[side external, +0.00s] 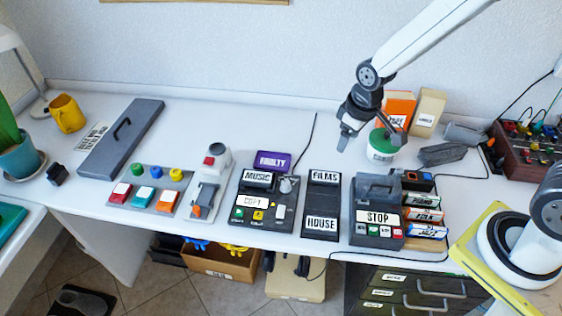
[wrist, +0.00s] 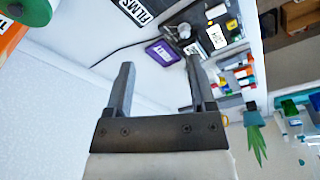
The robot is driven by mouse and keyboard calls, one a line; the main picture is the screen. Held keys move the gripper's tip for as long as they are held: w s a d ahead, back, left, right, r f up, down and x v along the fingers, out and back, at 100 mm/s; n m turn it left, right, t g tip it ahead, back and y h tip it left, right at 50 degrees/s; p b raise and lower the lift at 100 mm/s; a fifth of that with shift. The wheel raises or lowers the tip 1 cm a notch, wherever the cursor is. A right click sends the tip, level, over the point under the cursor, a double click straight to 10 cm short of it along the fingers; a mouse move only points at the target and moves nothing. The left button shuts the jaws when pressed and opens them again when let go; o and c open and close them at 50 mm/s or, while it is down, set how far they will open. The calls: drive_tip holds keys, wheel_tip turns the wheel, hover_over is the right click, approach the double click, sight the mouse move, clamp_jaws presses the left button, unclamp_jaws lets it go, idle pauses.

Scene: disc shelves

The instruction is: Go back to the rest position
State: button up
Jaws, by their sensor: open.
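My gripper (side external: 350,138) hangs in the air above the back of the white table (side external: 225,130), left of a white pot with a green top (side external: 382,145). In the wrist view my gripper (wrist: 158,85) shows two dark fingers spread apart with nothing between them. It touches nothing that I can see.
Below lie a purple FAULTY box (side external: 272,161), the MUSIC and COPY unit (side external: 262,205), the FILMS and HOUSE shelf (side external: 322,205) and the STOP unit (side external: 378,215). Orange and beige boxes (side external: 429,112) stand behind the pot. The table's back middle is clear.

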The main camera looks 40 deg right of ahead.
drive_tip(key=s+d+r+m, duration=0.2)
drive_tip(key=s+m, duration=0.1)
drive_tip(key=s, duration=0.6)
drive_tip(key=shift+s+d+r+t, duration=0.15)
drive_tip(key=shift+d+r+t, duration=0.15)
drive_tip(key=shift+t, duration=0.1)
idle(0.4)
